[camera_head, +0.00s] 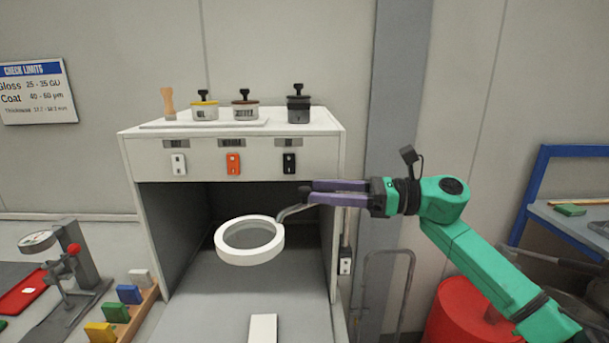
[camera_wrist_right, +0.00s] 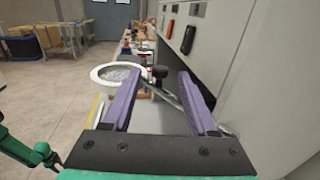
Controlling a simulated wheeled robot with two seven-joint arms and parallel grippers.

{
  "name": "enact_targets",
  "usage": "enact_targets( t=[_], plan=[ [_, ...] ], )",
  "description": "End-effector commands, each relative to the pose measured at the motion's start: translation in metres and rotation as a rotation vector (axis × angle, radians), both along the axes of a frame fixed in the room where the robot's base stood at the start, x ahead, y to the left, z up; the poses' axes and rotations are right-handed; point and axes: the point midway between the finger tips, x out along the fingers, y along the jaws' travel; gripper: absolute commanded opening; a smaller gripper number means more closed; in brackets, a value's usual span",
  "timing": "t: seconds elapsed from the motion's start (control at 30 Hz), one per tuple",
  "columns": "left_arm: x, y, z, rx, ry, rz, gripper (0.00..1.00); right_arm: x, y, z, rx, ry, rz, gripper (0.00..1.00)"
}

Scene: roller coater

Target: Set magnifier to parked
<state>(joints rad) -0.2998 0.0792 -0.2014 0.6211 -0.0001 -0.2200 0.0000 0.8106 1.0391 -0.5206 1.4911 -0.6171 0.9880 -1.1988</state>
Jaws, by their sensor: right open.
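The magnifier (camera_head: 249,258) is a white ring around a clear lens, held out in front of the cabinet opening by a thin bent grey arm (camera_head: 291,210). It also shows in the right wrist view (camera_wrist_right: 98,82). My right gripper (camera_head: 306,193) is open, its two purple fingers pointing left just right of the ring, close to the grey arm. In the right wrist view, the magnifier's arm and a dark knob (camera_wrist_right: 159,72) show between the fingers (camera_wrist_right: 157,78); I cannot tell whether they touch.
The white cabinet (camera_head: 132,185) carries several lidded pots on top and three switches on its front. A gauge stand (camera_head: 75,265) and a rack of coloured blocks (camera_head: 140,310) stand at left. A white strip (camera_head: 263,329) lies below the ring. A red drum (camera_head: 460,315) stands at right.

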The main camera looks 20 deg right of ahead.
Motion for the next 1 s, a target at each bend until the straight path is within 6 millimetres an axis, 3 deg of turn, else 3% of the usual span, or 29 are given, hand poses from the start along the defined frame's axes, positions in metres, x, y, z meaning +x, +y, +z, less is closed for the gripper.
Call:
enact_targets(
  t=[0.03, 0.2, 0.5, 0.6, 0.67, 1.0],
  plan=[
    [0.000, 0.000, 0.013, 0.000, 0.000, 0.000, 0.50, 0.004, 0.011, 0.008, 0.001, -0.002, 0.003, 0.59],
    [0.000, 0.000, 0.022, 0.000, 0.000, 0.000, 0.50, 0.016, 0.034, 0.003, 0.002, 0.001, 0.000, 0.59],
    [0.000, 0.000, 0.021, 0.000, 0.000, 0.001, 0.50, 0.018, 0.039, -0.001, 0.000, 0.001, -0.002, 0.59],
    [0.000, 0.000, 0.021, 0.001, 0.000, 0.001, 0.50, 0.018, 0.038, -0.001, 0.001, 0.002, -0.002, 0.20],
    [0.000, 0.000, 0.021, 0.001, 0.001, 0.001, 0.50, 0.018, 0.038, -0.001, 0.001, 0.002, -0.002, 0.00],
    [0.000, 0.001, 0.021, 0.001, 0.001, 0.002, 0.50, 0.018, 0.038, 0.000, 0.002, 0.001, -0.002, 0.00]
  ],
)
